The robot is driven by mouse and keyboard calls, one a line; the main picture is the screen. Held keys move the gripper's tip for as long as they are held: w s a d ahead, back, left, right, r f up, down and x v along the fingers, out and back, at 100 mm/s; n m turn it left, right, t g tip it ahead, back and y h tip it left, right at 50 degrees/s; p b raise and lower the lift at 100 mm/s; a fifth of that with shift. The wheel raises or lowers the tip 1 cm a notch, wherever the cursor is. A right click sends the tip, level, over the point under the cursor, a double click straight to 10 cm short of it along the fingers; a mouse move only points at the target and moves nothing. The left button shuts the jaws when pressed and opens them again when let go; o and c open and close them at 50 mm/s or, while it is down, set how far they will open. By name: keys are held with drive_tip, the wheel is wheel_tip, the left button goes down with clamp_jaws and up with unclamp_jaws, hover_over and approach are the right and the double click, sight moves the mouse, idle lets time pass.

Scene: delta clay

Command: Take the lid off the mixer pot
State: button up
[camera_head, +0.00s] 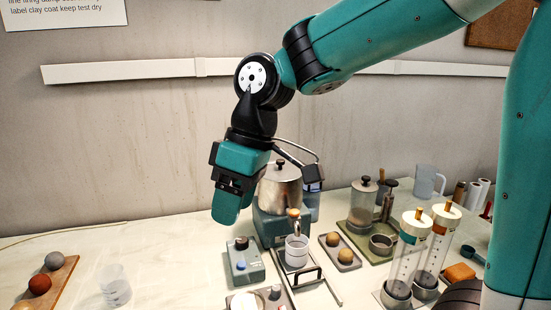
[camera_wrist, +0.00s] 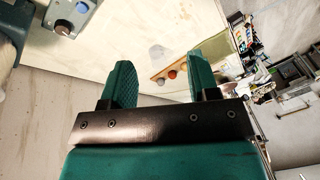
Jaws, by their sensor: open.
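The mixer pot (camera_head: 281,190) is a metal pot on a teal base (camera_head: 269,232), near the middle of the table in the head view. Its lid (camera_head: 282,170) seems to be on top, with a dark knob; my gripper partly covers this area. My gripper (camera_head: 229,207) is open and empty, to the left of the pot, with its fingers pointing down. In the wrist view the two teal fingers (camera_wrist: 158,83) stand apart with nothing between them.
A teal control box (camera_head: 244,262) stands in front of the pot. A small clear cup (camera_head: 296,251) is on a stand beside it. Clear tubes (camera_head: 408,255) and a glass press (camera_head: 363,203) stand right. A board with balls (camera_head: 42,282) is left; the table between is mostly clear.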

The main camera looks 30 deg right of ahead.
drive_tip(key=w+d+r+p, duration=0.2)
drive_tip(key=w+d+r, duration=0.25)
drive_tip(key=w, duration=0.35)
wheel_tip(320, 180, up, 7)
drive_tip(key=n+h+p, duration=0.2)
drive_tip(key=n+p, duration=0.2)
drive_tip(key=p, duration=0.3)
hover_over(281, 160)
drive_tip(key=f, duration=0.7)
drive_tip(key=w+f, duration=0.1)
drive_tip(key=f, duration=0.3)
drive_tip(key=shift+a+f, duration=0.1)
drive_tip(key=shift+f, duration=0.25)
drive_tip(key=shift+s+f+p, duration=0.15)
drive_tip(key=shift+f+p, duration=0.25)
drive_tip(key=shift+f, duration=0.6)
drive_tip(key=shift+s+f+p, duration=0.2)
drive_tip(key=shift+f+p, duration=0.25)
drive_tip(key=shift+f, duration=0.55)
drive_tip(key=shift+s+f+p, duration=0.15)
drive_tip(key=shift+f+p, duration=0.25)
drive_tip(key=shift+f, duration=0.6)
drive_tip(key=c, duration=1)
